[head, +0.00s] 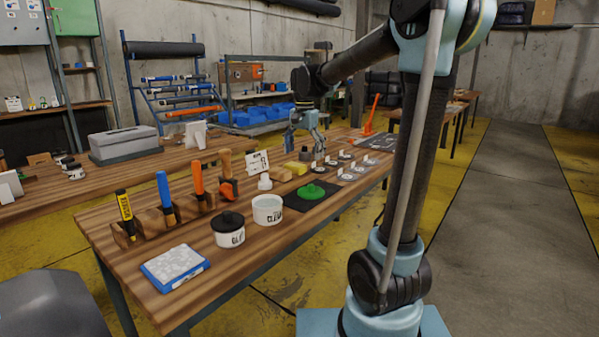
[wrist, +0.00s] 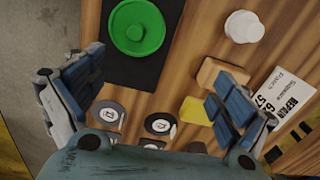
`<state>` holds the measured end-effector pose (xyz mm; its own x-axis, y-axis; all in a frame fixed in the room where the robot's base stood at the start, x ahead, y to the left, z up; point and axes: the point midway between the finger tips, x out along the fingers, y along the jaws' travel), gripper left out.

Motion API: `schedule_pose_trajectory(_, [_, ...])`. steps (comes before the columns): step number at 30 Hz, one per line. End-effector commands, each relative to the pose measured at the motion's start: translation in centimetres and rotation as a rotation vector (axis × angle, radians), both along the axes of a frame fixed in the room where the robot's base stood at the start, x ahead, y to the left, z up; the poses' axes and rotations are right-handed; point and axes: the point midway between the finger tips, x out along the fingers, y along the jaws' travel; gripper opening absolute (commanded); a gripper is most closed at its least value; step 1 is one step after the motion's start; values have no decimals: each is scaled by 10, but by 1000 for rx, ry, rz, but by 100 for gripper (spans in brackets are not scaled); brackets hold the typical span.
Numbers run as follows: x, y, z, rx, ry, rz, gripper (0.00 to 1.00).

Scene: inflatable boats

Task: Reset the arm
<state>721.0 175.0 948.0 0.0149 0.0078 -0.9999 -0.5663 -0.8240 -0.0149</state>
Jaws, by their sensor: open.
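My gripper (head: 306,118) hangs over the far part of the wooden workbench (head: 105,238) in the head view. In the wrist view my gripper (wrist: 155,95) is open, with its blue-padded fingers wide apart and nothing between them. Below it lie a green round piece (wrist: 137,28) on a black mat (wrist: 118,70), several dark discs with white tags, a tan block (wrist: 222,72) and a yellow piece (wrist: 195,110). I cannot tell the exact height of the fingers above the bench.
A white cup (head: 267,209), a black-lidded pot (head: 229,230), a blue-edged box (head: 175,268) and handled tools in wooden holders stand on the near bench. A grey toolbox (head: 125,143) sits on the bench at left. The floor aisle (head: 505,215) at right is clear.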

Motion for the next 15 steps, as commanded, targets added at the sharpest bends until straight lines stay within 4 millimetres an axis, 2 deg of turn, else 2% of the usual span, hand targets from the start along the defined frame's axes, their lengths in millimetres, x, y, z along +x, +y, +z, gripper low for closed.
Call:
schedule_pose_trajectory(8, [-41, -38, -7, 4, -23, 77, 94])
schedule_pose_trajectory(15, [-98, -83, -26, 2, -57, 192, 94])
